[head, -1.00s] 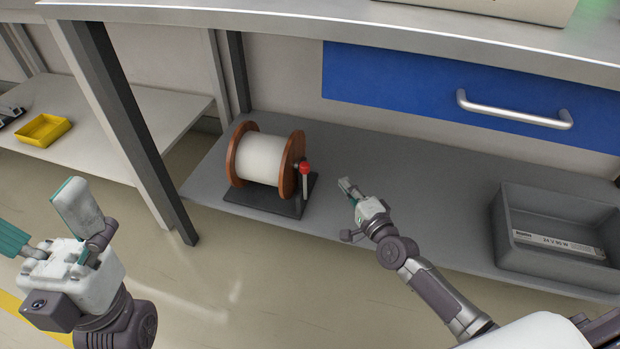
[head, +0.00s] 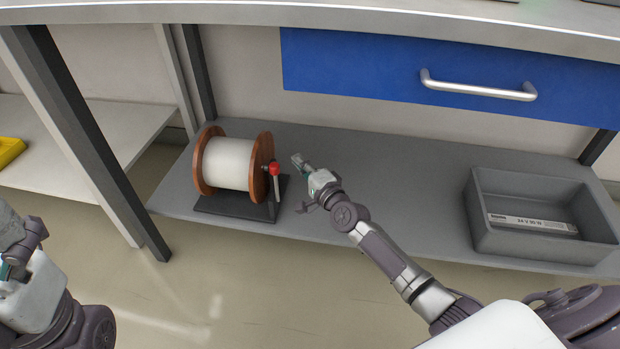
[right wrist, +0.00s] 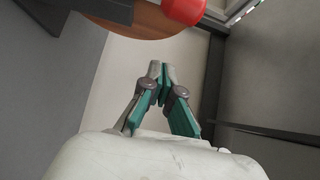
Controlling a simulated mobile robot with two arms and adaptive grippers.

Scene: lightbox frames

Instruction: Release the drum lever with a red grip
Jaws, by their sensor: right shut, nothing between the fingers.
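A drum (head: 228,163) with brown wooden flanges and a white winding stands on a dark base plate (head: 236,206) on the grey lower shelf. At its right side is a lever with a red grip (head: 274,167); the lever stands upright, grip at the top. In the right wrist view the red grip (right wrist: 185,10) is at the top edge, beyond the fingertips. My right gripper (head: 299,161) is shut and empty, just right of the red grip and apart from it. It also shows in the right wrist view (right wrist: 162,70). My left gripper (head: 8,245) is partly cut off at the left edge.
A grey crate (head: 482,222) holding a labelled box (head: 530,223) stands at the right of the shelf. A blue drawer (head: 350,68) and the worktop (head: 300,22) are above. A dark table leg (head: 100,150) is left of the drum. The shelf between gripper and crate is clear.

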